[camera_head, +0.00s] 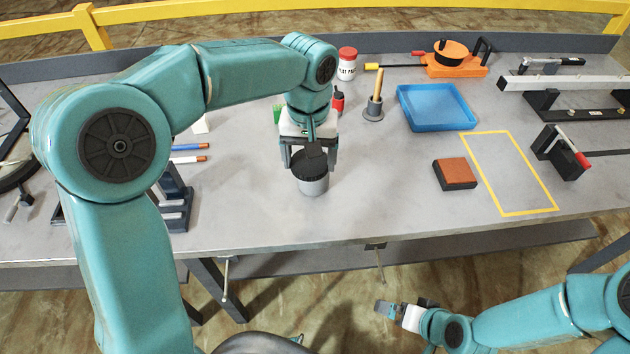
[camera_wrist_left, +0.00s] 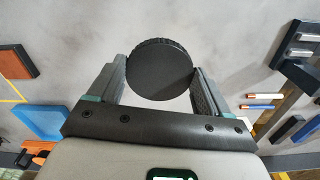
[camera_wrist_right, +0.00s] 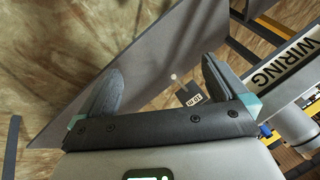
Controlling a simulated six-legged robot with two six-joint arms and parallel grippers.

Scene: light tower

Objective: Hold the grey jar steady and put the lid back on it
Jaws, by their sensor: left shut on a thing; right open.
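The grey jar (camera_head: 314,186) stands upright near the front middle of the bench. My left gripper (camera_head: 309,158) is directly over it, fingers pointing down and shut on the round black lid (camera_head: 311,162). The left wrist view shows the lid (camera_wrist_left: 159,69) between both fingers (camera_wrist_left: 158,80), covering the jar beneath. The lid is at the jar's mouth; whether it touches the rim or sits just above I cannot tell. My right gripper (camera_head: 389,309) is open and empty, out in front of the bench edge; it also shows in the right wrist view (camera_wrist_right: 160,85).
A brown-topped block (camera_head: 455,173), a blue tray (camera_head: 436,106) and a yellow-taped rectangle (camera_head: 508,172) lie to the right.

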